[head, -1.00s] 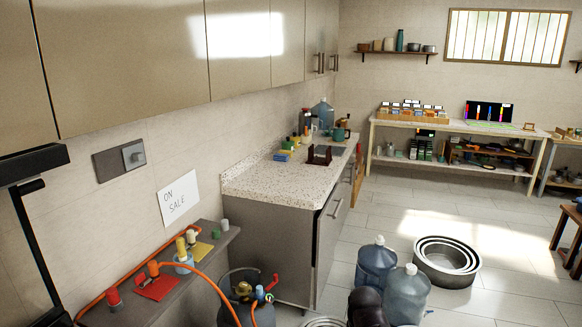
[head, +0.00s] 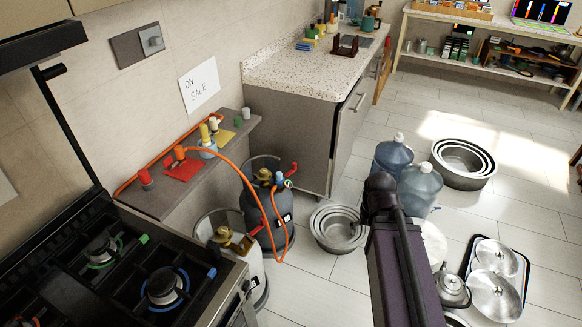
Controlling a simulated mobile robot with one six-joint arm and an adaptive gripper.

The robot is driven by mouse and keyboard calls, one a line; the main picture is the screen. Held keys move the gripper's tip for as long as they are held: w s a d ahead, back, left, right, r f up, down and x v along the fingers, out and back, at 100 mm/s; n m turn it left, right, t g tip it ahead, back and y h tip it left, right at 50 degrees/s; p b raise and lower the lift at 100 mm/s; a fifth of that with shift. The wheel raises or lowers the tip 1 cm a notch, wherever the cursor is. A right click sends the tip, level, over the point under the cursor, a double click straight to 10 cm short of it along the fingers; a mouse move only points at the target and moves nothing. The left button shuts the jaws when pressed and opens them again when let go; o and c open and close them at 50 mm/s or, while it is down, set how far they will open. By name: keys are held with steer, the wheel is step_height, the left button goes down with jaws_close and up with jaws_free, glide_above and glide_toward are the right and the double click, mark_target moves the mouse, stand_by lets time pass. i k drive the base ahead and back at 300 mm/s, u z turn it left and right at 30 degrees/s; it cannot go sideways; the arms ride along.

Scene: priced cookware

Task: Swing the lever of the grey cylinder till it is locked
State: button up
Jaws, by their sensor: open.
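The grey cylinder (head: 257,207) stands on the floor in the head view, between the low shelf and the counter. A red lever (head: 291,170) sticks out at its top right, beside a blue-tipped fitting (head: 279,180). An orange hose (head: 288,237) hangs in a loop and runs up to the fitting. The view is too small to tell whether the lever is locked. Part of my arm shows in the lower middle, to the right of the cylinder and apart from it. My gripper is out of the picture.
A white cylinder (head: 248,264) with a brass valve stands in front of the grey one, near the stove (head: 112,275). Nested bowls (head: 336,230) and blue water jugs (head: 392,160) stand to the right. A kettle (head: 452,289) and lids on a tray (head: 523,262) lie farther right.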

mark_target(293, 169)
steer(key=z, duration=0.15)
steer(key=i, duration=0.95)
steer(key=u, duration=0.15)
